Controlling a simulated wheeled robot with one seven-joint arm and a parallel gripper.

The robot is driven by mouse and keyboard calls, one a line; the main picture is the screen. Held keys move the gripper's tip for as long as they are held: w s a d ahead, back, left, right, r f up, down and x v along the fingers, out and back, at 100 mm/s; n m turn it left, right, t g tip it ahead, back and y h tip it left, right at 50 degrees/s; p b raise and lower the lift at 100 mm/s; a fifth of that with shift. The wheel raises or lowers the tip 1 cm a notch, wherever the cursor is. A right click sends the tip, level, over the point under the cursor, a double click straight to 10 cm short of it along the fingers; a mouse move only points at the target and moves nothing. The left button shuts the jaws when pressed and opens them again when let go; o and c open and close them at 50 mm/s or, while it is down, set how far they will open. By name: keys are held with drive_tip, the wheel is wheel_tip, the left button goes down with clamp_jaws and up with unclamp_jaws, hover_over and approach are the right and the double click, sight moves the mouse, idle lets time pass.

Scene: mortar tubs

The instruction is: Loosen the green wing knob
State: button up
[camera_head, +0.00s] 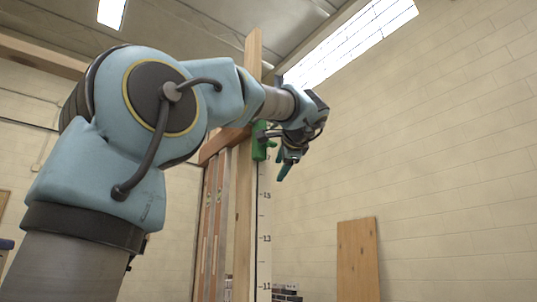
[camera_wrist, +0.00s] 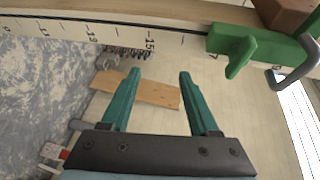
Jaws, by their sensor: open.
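The green wing knob (camera_wrist: 240,57) sticks out from a green block (camera_wrist: 262,45) on a marked wooden post in the wrist view. In the head view the green block (camera_head: 261,140) sits high on the post, and I cannot make out the knob apart from it. My gripper (camera_wrist: 160,74) is open, with two teal fingers apart and nothing between them. The knob lies to the right of the right fingertip in the wrist view, clear of both fingers. In the head view my gripper (camera_head: 284,169) is just right of the block.
The upright post (camera_head: 245,200) carries a numbered scale (camera_head: 265,220). A bent grey metal rod (camera_wrist: 296,68) lies beside the block. A wooden board (camera_head: 357,260) leans on the right wall. Long boards and levels (camera_head: 213,220) stand left of the post. The space right of the post looks open.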

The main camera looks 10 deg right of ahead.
drive_tip(key=t, duration=0.2)
approach(269, 143)
drive_tip(key=shift+y, duration=0.4)
drive_tip(key=w+p, duration=0.1)
drive_tip(key=w, duration=0.2)
drive_tip(key=w+p, duration=0.2)
drive_tip(key=w, duration=0.2)
drive_tip(key=w+p, duration=0.2)
drive_tip(key=w, duration=0.1)
drive_tip(key=shift+w+r, duration=0.3)
clamp_jaws()
